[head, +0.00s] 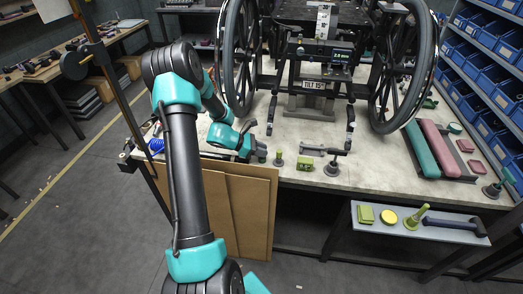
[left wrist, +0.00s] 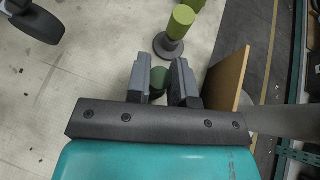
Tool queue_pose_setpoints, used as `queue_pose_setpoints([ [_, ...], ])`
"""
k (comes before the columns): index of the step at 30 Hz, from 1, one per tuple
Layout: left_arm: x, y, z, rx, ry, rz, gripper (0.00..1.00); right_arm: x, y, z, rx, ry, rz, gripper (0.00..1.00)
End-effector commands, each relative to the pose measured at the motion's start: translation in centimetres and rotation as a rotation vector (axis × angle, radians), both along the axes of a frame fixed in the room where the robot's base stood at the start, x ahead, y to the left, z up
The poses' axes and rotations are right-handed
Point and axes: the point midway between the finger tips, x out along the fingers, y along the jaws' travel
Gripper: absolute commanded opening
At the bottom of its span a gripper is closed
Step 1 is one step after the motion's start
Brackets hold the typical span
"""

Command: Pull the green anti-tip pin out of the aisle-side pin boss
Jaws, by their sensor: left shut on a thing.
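My left gripper (head: 255,146) is low over the near edge of the bench, left of the wheelchair. Its two grey fingers show in the left wrist view (left wrist: 161,82), shut on a dark green round-topped piece (left wrist: 158,84) that looks like the green pin. In the head view this dark green piece (head: 262,152) is small and partly hidden by the gripper. I cannot tell whether it is seated in a boss. An olive-green peg on a dark round base (head: 278,158) stands just to its right and also shows in the left wrist view (left wrist: 181,22). My right gripper is not in view.
The wheelchair frame (head: 318,84) with two large wheels stands on the bench (head: 385,165). Green and red pads (head: 440,148) lie at right. A lower shelf (head: 395,232) holds several items.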

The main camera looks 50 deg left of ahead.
Motion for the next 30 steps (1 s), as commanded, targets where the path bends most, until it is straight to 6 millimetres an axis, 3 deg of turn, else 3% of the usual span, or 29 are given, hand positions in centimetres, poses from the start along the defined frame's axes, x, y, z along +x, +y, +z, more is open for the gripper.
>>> queue_pose_setpoints([
  [23, 0.0, 0.0, -1.5, -0.001, 0.001, 0.000, 0.00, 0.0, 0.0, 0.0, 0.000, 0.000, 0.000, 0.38],
  [24, 0.0, 0.0, -1.5, 0.000, 0.000, 0.000, 0.22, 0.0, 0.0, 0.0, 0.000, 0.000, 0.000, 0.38],
  [30, 0.0, 0.0, -1.5, 0.001, 0.001, 0.000, 0.41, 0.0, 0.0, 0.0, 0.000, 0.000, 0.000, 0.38],
])
